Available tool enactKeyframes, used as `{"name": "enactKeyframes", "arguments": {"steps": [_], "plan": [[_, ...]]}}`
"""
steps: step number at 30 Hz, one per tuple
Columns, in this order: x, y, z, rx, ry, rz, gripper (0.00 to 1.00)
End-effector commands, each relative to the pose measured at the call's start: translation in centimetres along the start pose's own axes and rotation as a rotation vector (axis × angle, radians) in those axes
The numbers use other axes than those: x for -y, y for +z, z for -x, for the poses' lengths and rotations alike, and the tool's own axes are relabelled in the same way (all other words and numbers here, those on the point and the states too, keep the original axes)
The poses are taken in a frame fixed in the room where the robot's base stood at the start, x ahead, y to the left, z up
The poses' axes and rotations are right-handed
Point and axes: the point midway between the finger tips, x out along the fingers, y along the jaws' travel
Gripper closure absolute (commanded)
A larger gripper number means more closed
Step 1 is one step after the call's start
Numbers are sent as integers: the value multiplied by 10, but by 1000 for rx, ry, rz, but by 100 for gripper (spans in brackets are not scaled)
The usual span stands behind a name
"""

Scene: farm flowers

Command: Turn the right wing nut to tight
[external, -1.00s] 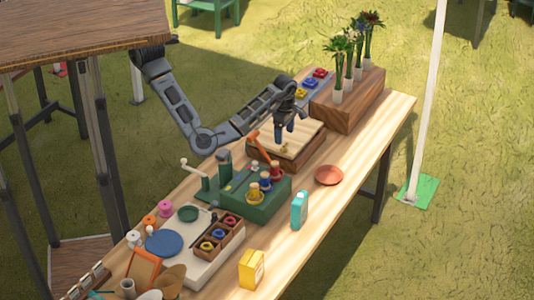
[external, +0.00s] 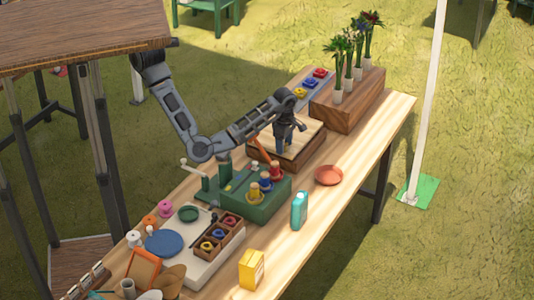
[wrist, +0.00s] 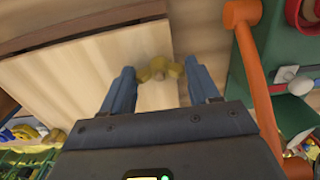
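A yellow wing nut (wrist: 160,70) sits on a pale wooden board (wrist: 75,75) in the wrist view, its wings spread left and right. My gripper (wrist: 160,80) is open, with one blue finger on each side of the wing nut. Small gaps seem to show between the fingers and the wings; touch cannot be told. In the external view my gripper (external: 285,152) points down at the near part of the board (external: 308,140) and hides the wing nut. No second wing nut is clearly visible.
An orange bar (wrist: 254,75) stands close right of my gripper in the wrist view, beside a green stand. In the external view, a green block with coloured pegs (external: 260,205), an orange dish (external: 329,175) and a wooden flower holder (external: 348,108) surround the board.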

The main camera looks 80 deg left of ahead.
Motion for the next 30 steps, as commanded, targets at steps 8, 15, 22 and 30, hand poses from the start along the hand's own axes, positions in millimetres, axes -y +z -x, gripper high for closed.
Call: {"name": "enactKeyframes", "arguments": {"steps": [8,15,22,30], "plan": [[0,0,0,0,0,0,67],[0,0,0,0,0,-9,73],[-1,-1,2,-2,1,-82,73],[-1,-1,3,-3,0,-289,73]]}}
